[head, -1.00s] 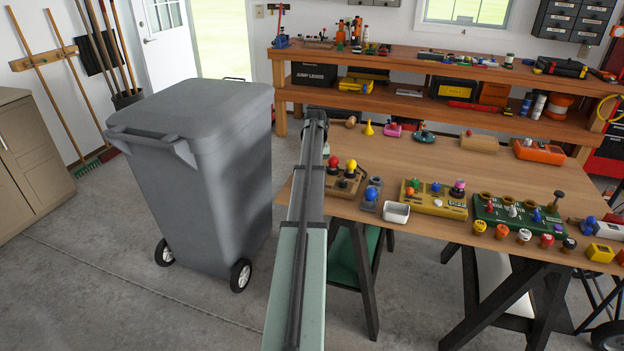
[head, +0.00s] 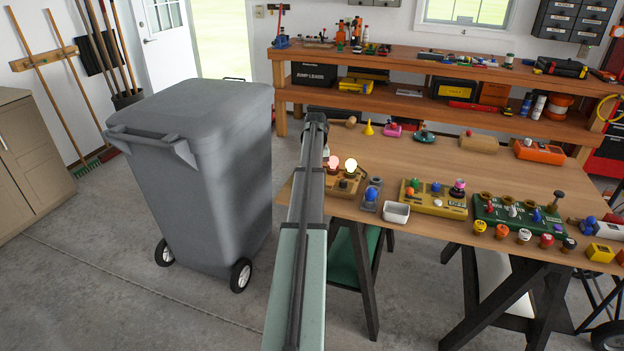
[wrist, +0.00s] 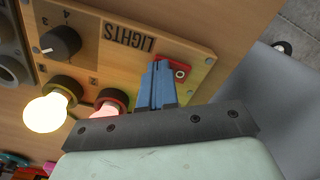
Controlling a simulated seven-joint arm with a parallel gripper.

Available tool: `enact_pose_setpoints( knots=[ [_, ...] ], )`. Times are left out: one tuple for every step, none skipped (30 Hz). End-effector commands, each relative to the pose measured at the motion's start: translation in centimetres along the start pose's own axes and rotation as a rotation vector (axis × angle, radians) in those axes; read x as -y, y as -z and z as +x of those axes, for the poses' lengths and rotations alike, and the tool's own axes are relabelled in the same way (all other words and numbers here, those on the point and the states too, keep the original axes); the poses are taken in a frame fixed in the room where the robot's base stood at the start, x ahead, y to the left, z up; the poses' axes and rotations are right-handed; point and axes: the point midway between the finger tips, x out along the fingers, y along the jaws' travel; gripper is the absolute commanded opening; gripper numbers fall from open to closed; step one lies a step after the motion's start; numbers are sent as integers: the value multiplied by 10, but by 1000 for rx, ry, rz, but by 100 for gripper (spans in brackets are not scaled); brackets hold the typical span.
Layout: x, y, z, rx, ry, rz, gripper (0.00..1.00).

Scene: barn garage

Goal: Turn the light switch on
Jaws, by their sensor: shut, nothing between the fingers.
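A wooden board labelled LIGHTS (wrist: 128,38) lies on the workbench; its base also shows in the head view (head: 345,187). It carries a black dial (wrist: 62,43), a yellow bulb (wrist: 46,112) and a red bulb (wrist: 109,103). Both bulbs glow, as the yellow bulb (head: 350,165) and red bulb (head: 332,163) also do in the head view. A red switch plate (wrist: 184,72) sits near the board's end. My gripper (wrist: 159,66) is shut and empty, its blue fingertips at the switch. In the head view my arm hides the gripper.
A white tray (head: 396,213), a yellow panel (head: 436,199) and a green panel (head: 515,217) stand right of the board. A grey wheeled bin (head: 200,170) stands left of the bench. The bench top (head: 435,160) behind the panels is partly clear.

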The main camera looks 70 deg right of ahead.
Motion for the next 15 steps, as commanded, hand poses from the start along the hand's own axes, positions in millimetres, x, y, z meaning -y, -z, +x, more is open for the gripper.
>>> enact_pose_setpoints(
  knots=[
    [0, 0, 1, 2, 0, 0, 0],
    [0, 0, 1, 2, 0, 0, 0],
    [0, 0, 0, 2, 0, 0, 0],
    [0, 0, -1, 1, 0, 0, 0],
    [0, 0, -2, 1, 0, 0, 0],
    [0, 0, -4, 1, 0, 0, 0],
    [0, 0, -6, 1, 0, 0, 0],
    [0, 0, -8, 1, 0, 0, 0],
    [0, 0, -10, 1, 0, 0, 0],
    [0, 0, -12, 1, 0, 0, 0],
    [0, 0, -14, 1, 0, 0, 0],
    [0, 0, -17, 1, 0, 0, 0],
    [0, 0, -19, 1, 0, 0, 0],
    [0, 0, -20, 1, 0, 0, 0],
    [0, 0, -23, 1, 0, 0, 0]
  ],
)
